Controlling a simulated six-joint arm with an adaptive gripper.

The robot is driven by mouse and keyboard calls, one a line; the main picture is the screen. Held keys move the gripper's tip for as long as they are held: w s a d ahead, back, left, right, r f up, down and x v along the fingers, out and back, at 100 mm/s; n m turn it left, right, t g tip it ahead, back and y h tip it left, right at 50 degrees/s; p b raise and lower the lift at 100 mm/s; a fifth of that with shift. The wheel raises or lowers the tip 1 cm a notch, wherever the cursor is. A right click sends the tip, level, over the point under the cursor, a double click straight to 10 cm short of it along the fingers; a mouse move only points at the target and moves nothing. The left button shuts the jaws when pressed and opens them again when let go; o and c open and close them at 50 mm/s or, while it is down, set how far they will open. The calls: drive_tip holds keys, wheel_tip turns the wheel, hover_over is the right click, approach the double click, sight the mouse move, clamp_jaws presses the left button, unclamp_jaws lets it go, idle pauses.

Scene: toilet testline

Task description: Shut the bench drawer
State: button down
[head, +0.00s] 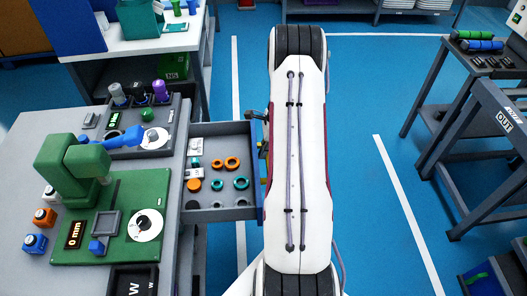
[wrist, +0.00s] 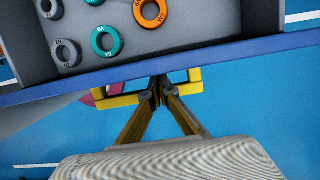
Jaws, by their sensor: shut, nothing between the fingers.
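The bench drawer (head: 220,207) is pulled out from the right side of the grey bench (head: 182,165), with orange, teal and grey rings inside. Its blue front edge also crosses the wrist view (wrist: 245,54). A yellow handle (wrist: 112,100) sticks out from that front. My gripper (wrist: 158,88) is shut and empty, with its fingertips at the middle of the handle, close to the drawer front. Whether they touch it I cannot tell. In the head view my arm covers part of the area by the drawer front, and the fingertips are mostly hidden.
A green device (head: 130,215) and a board with several knobs (head: 140,120) stand on the bench top. Another table (head: 150,40) stands behind. Dark benches (head: 475,120) stand at the right. Blue floor (head: 375,100) is clear right of my arm.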

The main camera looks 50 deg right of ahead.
sight(192, 162)
drive_tip(key=w+a, duration=1.8)
drive_tip(key=shift+r, duration=0.1)
drive_tip(key=shift+d+r, duration=0.15)
drive_tip(key=shift+r, duration=0.55)
drive_tip(key=v, duration=0.8)
drive_tip(key=shift+s+d+r, duration=0.2)
drive_tip(key=shift+s+d, duration=0.1)
drive_tip(key=shift+s, duration=0.15)
